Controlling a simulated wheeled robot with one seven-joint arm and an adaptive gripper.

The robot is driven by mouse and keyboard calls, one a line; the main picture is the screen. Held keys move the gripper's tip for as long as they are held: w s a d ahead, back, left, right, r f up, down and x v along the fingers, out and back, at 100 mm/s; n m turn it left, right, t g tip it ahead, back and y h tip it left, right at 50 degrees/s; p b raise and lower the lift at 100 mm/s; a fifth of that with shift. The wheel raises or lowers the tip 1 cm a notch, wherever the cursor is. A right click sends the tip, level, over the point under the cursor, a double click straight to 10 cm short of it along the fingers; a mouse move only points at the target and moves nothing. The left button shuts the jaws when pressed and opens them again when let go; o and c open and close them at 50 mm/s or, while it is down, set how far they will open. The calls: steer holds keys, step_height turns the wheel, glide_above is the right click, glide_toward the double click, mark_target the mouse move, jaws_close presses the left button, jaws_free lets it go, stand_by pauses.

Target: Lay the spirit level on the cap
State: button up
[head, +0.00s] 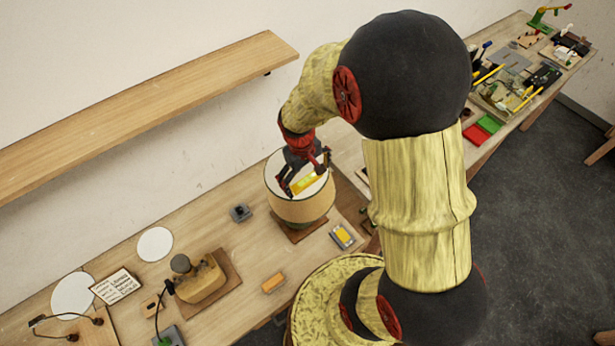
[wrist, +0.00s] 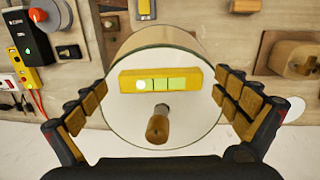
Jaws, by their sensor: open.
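The spirit level (head: 309,183) is a yellow bar with pale green windows. In the wrist view the spirit level (wrist: 160,79) lies across the white round cap (wrist: 192,118), on the side farther from my palm. The cap (head: 274,168) tops a tan drum-shaped lamp body (head: 305,211). A brown knob (wrist: 158,128) stands on the cap beside the level. My gripper (head: 305,170) is over the cap, and in the wrist view my gripper (wrist: 160,85) is open, with one finger beyond each end of the level. Gaps show between fingers and level.
The drum stands on a brown board (head: 296,237). A small grey block (head: 240,213), a grey-and-yellow device (head: 342,236) and an orange block (head: 272,283) lie around it. A wooden shelf (head: 150,105) is on the wall. The bench between these small things is clear.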

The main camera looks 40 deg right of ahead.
steer(key=shift+r, duration=0.1)
step_height(320, 180, up, 12)
steer(key=a, duration=0.1)
steer(key=shift+a, duration=0.2)
stand_by(0.3)
stand_by(0.4)
steer(key=s+a+f+t+y+b, duration=0.1)
steer(key=s+a+f+t+b, duration=0.4)
steer(key=b, duration=2)
steer(key=shift+s+a+f+t, duration=0.3)
steer(key=shift+s+a+f, duration=2.4)
steer(key=shift+s, duration=0.7)
steer(key=shift+a+r, duration=0.1)
steer(key=shift+r, duration=0.1)
